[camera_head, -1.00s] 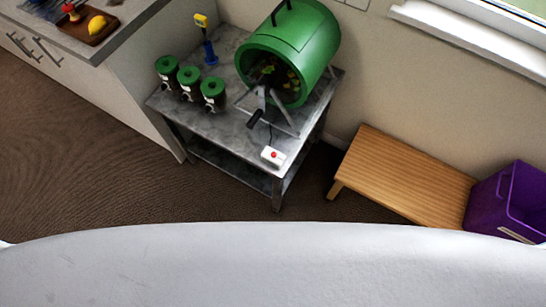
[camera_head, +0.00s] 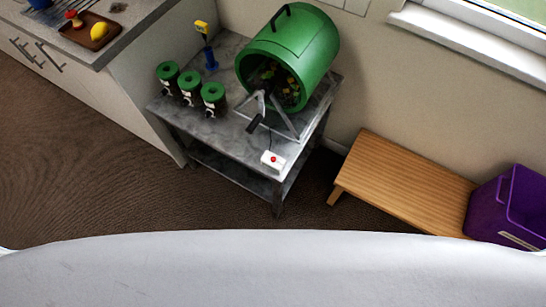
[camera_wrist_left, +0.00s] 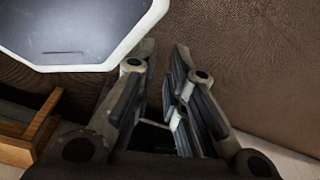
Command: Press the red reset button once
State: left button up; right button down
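The red button (camera_head: 274,159) sits on a small white box (camera_head: 267,163) near the front corner of a grey metal table (camera_head: 230,142) in the head view. Nothing touches the button there. Neither gripper shows in the head view. My left gripper (camera_wrist_left: 164,48) is in the left wrist view, with a gap between its two fingers and nothing between them. It is over brown floor, and the button is not in that view. My right gripper is in neither current view.
A green drum (camera_head: 292,52) on a stand with a crank (camera_head: 254,122) is behind the box. Several green-lidded jars (camera_head: 189,86) stand left on the table. A wooden bench (camera_head: 400,180) and purple bin (camera_head: 492,208) are right. Carpet (camera_head: 80,160) is clear in front.

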pick_arm(q)
grip_shut()
jog(key=shift+s+a+f, duration=0.1)
jog(key=shift+s+a, duration=0.05)
jog(key=shift+s, duration=0.35)
jog(key=shift+s+a, duration=0.15)
jog(key=shift+s, duration=0.3)
jog(key=shift+w, duration=0.3)
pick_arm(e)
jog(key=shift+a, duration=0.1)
